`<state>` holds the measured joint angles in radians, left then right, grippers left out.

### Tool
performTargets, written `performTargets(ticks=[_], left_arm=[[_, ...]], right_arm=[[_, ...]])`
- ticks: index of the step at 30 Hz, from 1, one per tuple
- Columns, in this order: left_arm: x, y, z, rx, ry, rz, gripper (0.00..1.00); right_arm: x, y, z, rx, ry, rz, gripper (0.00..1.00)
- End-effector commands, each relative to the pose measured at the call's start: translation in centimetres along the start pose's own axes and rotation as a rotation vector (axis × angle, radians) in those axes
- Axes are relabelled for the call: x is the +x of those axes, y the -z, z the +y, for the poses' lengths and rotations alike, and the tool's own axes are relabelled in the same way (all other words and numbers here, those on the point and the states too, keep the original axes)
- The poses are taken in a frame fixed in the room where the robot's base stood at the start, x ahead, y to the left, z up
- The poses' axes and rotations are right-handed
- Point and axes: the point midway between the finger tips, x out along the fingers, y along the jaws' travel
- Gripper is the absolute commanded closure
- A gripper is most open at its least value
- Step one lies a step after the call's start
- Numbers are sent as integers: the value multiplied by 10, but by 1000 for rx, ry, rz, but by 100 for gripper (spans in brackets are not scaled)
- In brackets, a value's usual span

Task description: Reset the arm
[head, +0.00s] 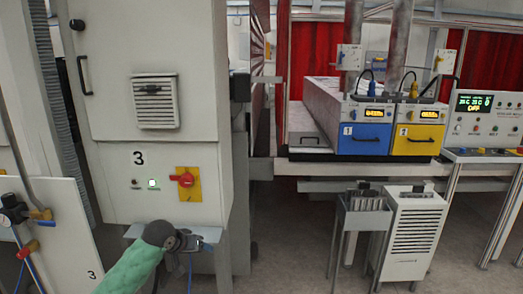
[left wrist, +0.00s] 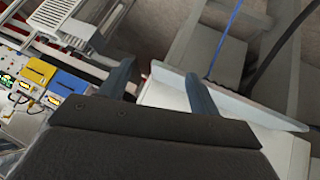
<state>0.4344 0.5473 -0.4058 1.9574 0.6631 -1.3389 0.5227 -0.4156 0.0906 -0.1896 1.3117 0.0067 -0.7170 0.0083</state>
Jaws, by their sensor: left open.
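My left arm comes in from the bottom left of the head view, in a green sleeve. Its left gripper (head: 204,242) is in front of the grey cabinet (head: 155,70) marked 3, below the red rotary switch (head: 186,179) on its yellow plate. In the left wrist view the two blue fingers of the left gripper (left wrist: 160,85) stand wide apart with nothing between them. A pale panel edge (left wrist: 240,105) lies close beyond the fingers. My right gripper is in neither view.
A machine with a blue drawer (head: 365,137) and a yellow drawer (head: 417,138) stands to the right. Below it are a grey stand (head: 363,218) and a white vented box (head: 413,235). A control panel (head: 485,118) is at the far right. Open floor lies in the middle.

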Motion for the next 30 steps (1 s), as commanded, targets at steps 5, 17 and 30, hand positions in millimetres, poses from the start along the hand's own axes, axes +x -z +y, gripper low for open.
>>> performTargets(ticks=[5, 17, 30], left_arm=[[12, -68, 13, 38, 7, -37, 37], [8, -205, 31, 99, 47, -112, 37], [-36, -341, 34, 127, 130, -213, 37]], right_arm=[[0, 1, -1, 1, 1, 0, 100], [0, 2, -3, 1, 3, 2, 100], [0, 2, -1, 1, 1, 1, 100]])
